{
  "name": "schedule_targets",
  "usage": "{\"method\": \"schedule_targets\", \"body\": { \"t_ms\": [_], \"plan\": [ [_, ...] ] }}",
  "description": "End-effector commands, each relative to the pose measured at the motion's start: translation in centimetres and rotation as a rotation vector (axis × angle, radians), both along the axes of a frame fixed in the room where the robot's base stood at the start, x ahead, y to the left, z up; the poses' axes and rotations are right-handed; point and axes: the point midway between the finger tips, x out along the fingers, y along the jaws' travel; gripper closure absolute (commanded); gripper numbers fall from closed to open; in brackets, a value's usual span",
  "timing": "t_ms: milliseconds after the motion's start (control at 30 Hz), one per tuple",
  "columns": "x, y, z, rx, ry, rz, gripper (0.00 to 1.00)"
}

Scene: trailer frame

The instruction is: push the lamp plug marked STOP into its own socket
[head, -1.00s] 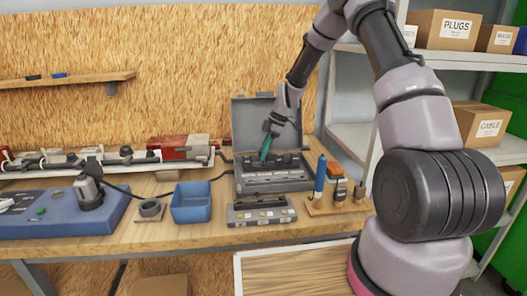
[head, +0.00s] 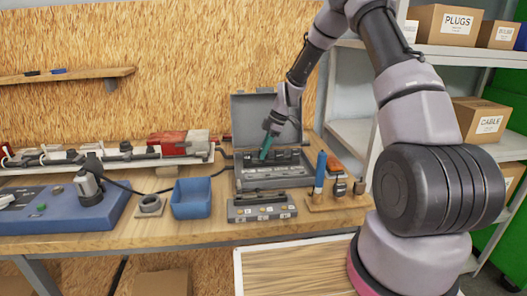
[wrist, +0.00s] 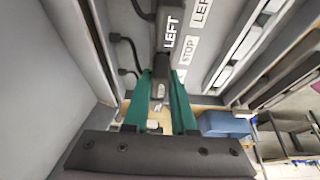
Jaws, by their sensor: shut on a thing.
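My gripper (wrist: 161,88), with green fingers, is shut on a dark plug (wrist: 158,91) in the wrist view. The word on this plug cannot be read for certain. A dark part marked LEFT (wrist: 169,36) lies just beyond the fingertips; I cannot tell whether it belongs to the held plug. A white STOP label (wrist: 181,78) is on the grey surface just right of the fingers. In the head view my gripper (head: 266,148) reaches down into the open grey case (head: 274,178). The sockets are mostly hidden, and whether the plug touches one cannot be told.
The case's raised lid (head: 250,112) stands behind my gripper. A labelled grey block (head: 262,208), a blue bin (head: 191,199) and a tool holder (head: 335,201) stand near the case. A red-ended lamp bar (head: 180,143) lies left. Shelving (head: 350,127) is at right.

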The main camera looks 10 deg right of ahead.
Motion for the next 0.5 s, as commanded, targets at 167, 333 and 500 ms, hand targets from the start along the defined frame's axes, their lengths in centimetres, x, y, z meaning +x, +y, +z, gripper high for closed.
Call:
{"method": "schedule_targets", "body": {
  "t_ms": [167, 333, 500],
  "plan": [
    [0.00, 0.00, -0.15, 0.000, 0.000, 0.000, 0.98],
    [0.00, 0.00, -0.41, 0.000, 0.000, 0.000, 0.98],
    [0.00, 0.00, -0.66, 0.000, 0.000, 0.000, 0.98]
  ]
}}
